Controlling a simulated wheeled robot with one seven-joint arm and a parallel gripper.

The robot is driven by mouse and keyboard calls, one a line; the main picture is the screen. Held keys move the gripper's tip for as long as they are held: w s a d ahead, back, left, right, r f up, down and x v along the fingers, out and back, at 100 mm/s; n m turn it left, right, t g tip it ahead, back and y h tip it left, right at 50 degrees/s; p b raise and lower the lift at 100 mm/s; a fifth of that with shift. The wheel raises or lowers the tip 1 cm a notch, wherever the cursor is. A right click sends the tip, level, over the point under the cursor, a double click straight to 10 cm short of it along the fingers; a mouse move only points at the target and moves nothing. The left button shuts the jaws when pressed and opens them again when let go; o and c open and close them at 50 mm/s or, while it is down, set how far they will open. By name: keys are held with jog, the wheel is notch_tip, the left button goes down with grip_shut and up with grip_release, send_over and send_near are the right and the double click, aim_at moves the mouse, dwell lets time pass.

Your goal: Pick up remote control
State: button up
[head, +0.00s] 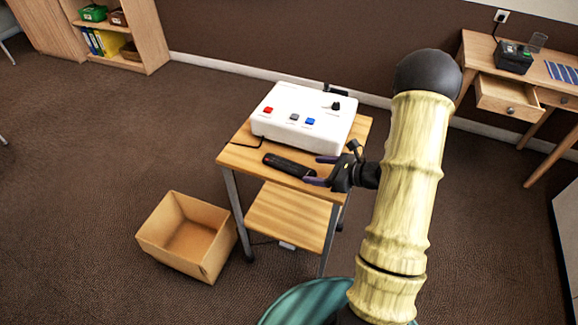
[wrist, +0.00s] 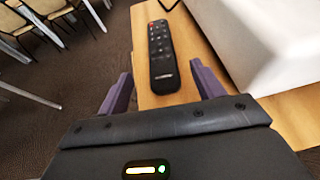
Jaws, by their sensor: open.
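The remote control (head: 289,165) is black and lies flat on the small wooden table (head: 237,160), near its front edge, in the head view. In the wrist view the remote control (wrist: 163,55) shows a red button and several dark ones, and it points away from me. My gripper (head: 318,171) is open beside the right end of the remote. In the wrist view my gripper (wrist: 166,88) has its two purple fingers apart, with the near end of the remote in line with the gap between them. I cannot tell their exact height above the table.
A white box with buttons (head: 300,118) stands on the table just behind the remote. An open cardboard box (head: 190,236) is on the floor at the left. A desk with an open drawer (head: 508,98) is at the back right.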

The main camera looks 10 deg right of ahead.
aim_at(290, 165)
jog(key=shift+x, duration=1.25)
jog(key=shift+p+x, duration=0.45)
jog(key=shift+x, duration=2.2)
jog(key=shift+w+r, duration=0.1)
jog(key=shift+r, duration=0.1)
jog(key=c, duration=1.1)
jog(key=shift+d+r, duration=0.1)
notch_tip(290, 165, up, 10)
